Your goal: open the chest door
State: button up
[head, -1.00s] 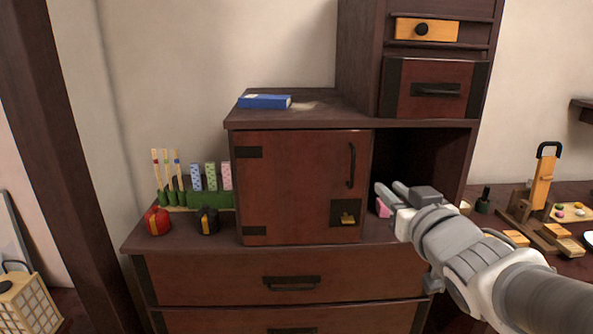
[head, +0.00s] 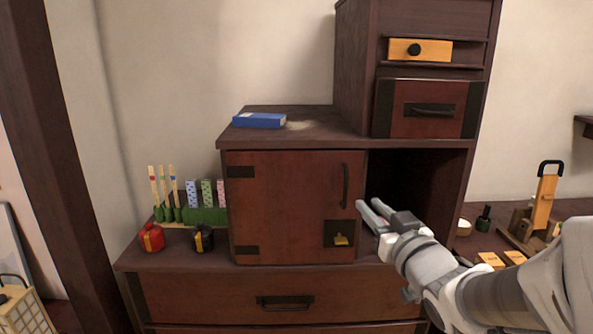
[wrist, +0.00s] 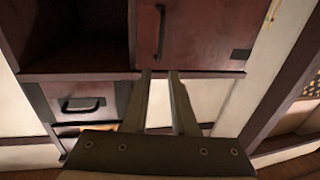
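The chest door (head: 285,200) is a reddish-brown panel and looks shut. Its dark hinge plates are on the left edge, and its black vertical handle (head: 346,186) is near the right edge. A dark plate with a brass latch (head: 340,240) sits below the handle. My gripper (head: 367,212) is to the right of and below the handle, in front of the open compartment's left part. In the wrist view the door (wrist: 205,35) and handle (wrist: 160,32) appear beyond the fingertips (wrist: 160,76). The fingers are apart with nothing between them.
A blue box (head: 260,120) lies on the chest top. Left of the door stand a red pot (head: 151,237), a dark pot (head: 202,238) and a green rack (head: 205,215). An open dark compartment (head: 410,180) is right of the door. Drawers (head: 285,302) lie below.

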aim_at(347, 181)
jog(key=w+a, duration=0.1)
jog(key=w, duration=0.7)
jog(key=w+a, duration=0.1)
jog(key=w, duration=0.4)
jog(key=shift+a+b, duration=0.35)
jog(key=shift+b, duration=0.05)
grip_shut()
dwell(0.7)
